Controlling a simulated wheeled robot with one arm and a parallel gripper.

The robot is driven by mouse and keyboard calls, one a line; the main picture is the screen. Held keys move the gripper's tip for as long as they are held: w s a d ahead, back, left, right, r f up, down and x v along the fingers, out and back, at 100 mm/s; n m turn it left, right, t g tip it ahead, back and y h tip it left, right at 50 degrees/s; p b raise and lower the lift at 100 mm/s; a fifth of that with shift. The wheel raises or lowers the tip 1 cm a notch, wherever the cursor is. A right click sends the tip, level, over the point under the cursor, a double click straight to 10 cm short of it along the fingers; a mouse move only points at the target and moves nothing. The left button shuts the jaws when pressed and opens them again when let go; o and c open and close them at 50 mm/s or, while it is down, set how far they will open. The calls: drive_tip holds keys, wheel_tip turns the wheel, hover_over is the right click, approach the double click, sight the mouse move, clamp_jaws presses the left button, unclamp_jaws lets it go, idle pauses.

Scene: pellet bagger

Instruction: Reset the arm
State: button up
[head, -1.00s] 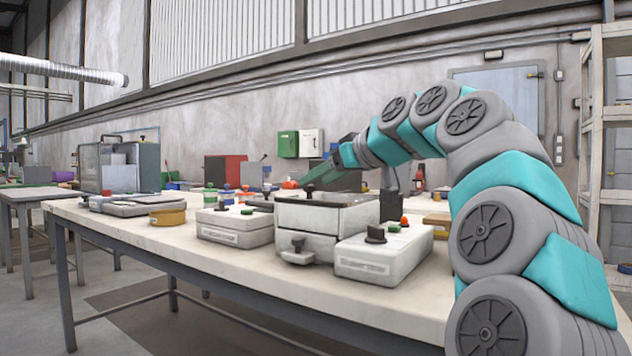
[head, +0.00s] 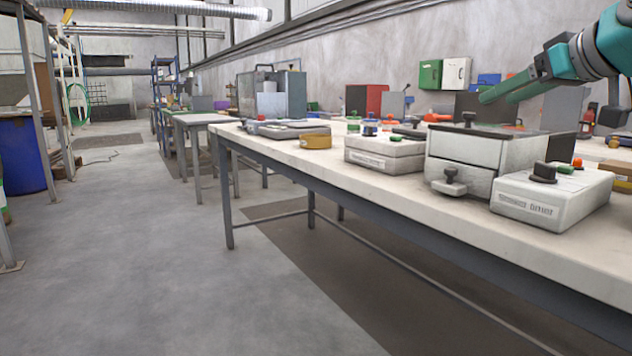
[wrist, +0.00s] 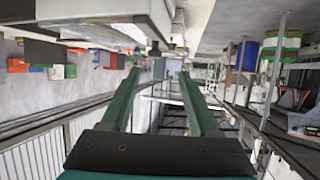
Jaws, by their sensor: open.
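My gripper (head: 508,88) shows in the head view at the upper right, its green fingers pointing left above the back of the workbench (head: 330,170). In the wrist view my gripper (wrist: 157,85) has its two green fingers wide apart with nothing held between them. Only the end of my teal and grey arm is in the head view; the rest is outside the picture.
A white machine with a front drawer (head: 480,152) stands on the bench, between two white control boxes (head: 550,198) (head: 383,153). A yellow round tin (head: 316,141) sits further left. Clear grey floor (head: 160,270) lies left of the bench. A blue barrel (head: 22,155) stands at the far left.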

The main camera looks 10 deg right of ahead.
drive_tip(key=a+f+g+y+p, duration=0.2)
drive_tip(key=a+f+g, duration=0.4)
drive_tip(key=a+f, duration=1.1)
drive_tip(key=s+a+f+g+h+p, duration=0.1)
drive_tip(key=s+a+f+g, duration=0.1)
drive_tip(key=s+a+f, duration=0.35)
drive_tip(key=s+a+f+g, duration=0.2)
drive_tip(key=s+a+f, duration=0.1)
drive_tip(key=f, duration=0.5)
drive_tip(key=s+f+g+h+p, duration=0.1)
drive_tip(key=s+f+g, duration=0.1)
drive_tip(key=s+f, duration=0.5)
drive_tip(key=s+d+f+m+g+h+p, duration=0.1)
drive_tip(key=s+f+g, duration=0.2)
drive_tip(key=s+f, duration=0.5)
drive_tip(key=s, duration=0.4)
drive_tip(key=shift+s+m+h, duration=0.25)
drive_tip(key=shift+m+h, duration=0.05)
drive_tip(key=shift+h, duration=0.1)
drive_tip(key=shift+d+f, duration=0.1)
